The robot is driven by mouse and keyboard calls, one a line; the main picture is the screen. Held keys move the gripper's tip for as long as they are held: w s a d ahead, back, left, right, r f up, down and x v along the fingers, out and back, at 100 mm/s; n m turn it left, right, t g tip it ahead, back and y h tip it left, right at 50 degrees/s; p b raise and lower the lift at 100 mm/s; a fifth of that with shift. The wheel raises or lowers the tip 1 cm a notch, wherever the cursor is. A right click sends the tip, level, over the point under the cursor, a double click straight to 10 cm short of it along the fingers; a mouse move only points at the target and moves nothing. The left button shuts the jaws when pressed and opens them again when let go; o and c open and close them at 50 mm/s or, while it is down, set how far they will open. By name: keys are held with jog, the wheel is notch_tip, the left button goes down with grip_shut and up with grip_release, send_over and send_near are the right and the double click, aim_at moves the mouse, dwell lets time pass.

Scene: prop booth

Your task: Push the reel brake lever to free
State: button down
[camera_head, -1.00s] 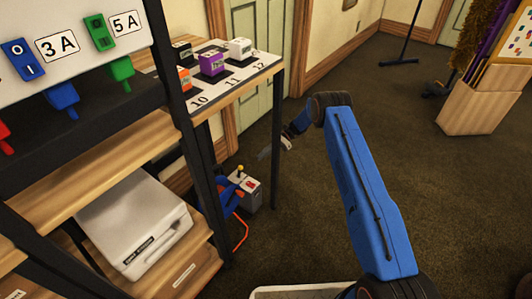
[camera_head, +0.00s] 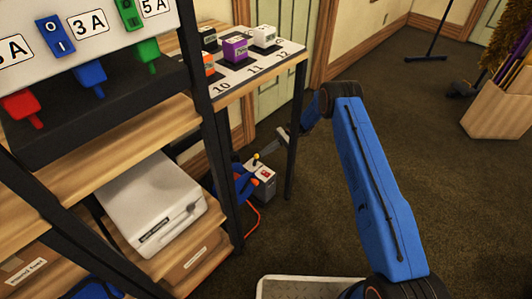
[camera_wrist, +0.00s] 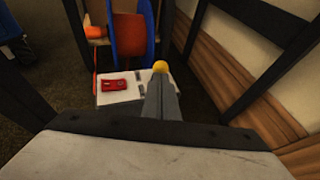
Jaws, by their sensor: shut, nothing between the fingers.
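The reel brake lever (camera_head: 256,157) is a short stalk with a yellow knob on a small light-grey box (camera_head: 264,176) low beside the shelf. A blue and orange reel (camera_head: 240,184) stands at the box's left. In the wrist view the yellow knob (camera_wrist: 160,66) shows just beyond my gripper's tips, and the box top (camera_wrist: 113,86) carries a red label. My gripper (camera_head: 281,137) is shut and empty, just above and right of the knob in the head view. The fingers (camera_wrist: 160,92) hide the lever's stalk in the wrist view. I cannot tell whether they touch it.
A table with numbered blocks (camera_head: 235,49) is above. A shelf with a white case (camera_head: 152,203) is at left. A red-orange cable (camera_head: 254,222) lies on the floor. Open carpet (camera_head: 440,180) is at right.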

jog(key=shift+s+a+r, duration=0.1)
jog(key=shift+s+r, duration=0.05)
jog(key=shift+r, duration=0.05)
